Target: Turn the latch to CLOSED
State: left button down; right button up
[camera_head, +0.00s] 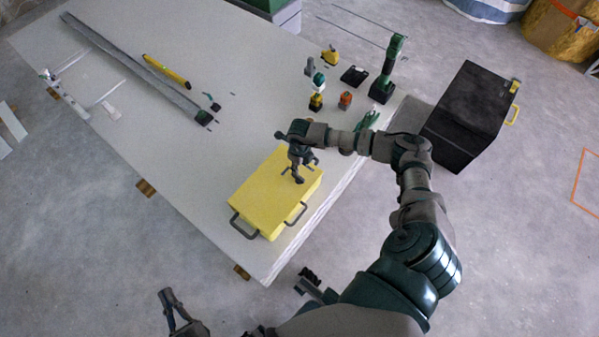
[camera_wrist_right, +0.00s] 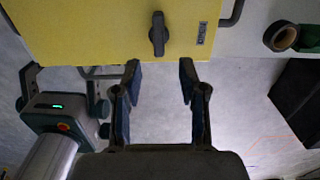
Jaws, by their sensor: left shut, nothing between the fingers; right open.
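A yellow case (camera_head: 265,205) with dark handles lies on the white panel, near its front edge. In the right wrist view its yellow face (camera_wrist_right: 100,30) carries a dark latch (camera_wrist_right: 158,34), whose bar stands upright in the picture. A small dark label (camera_wrist_right: 202,33) is right of the latch; its text is too small to read. My right gripper (camera_head: 298,178) is over the case; in the right wrist view its fingers (camera_wrist_right: 160,72) are open and empty, with the latch ahead between their lines and apart from them. My left gripper (camera_head: 170,303) is at the lower left, off the panel, shut and empty.
Several small tools and a green-and-black drill (camera_head: 386,70) stand at the panel's right end. A yellow level (camera_head: 166,71) and a long grey bar (camera_head: 130,65) lie farther back. A black box (camera_head: 468,117) stands on the floor at right. The panel left of the case is clear.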

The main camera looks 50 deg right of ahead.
jog(key=shift+r, duration=1.65)
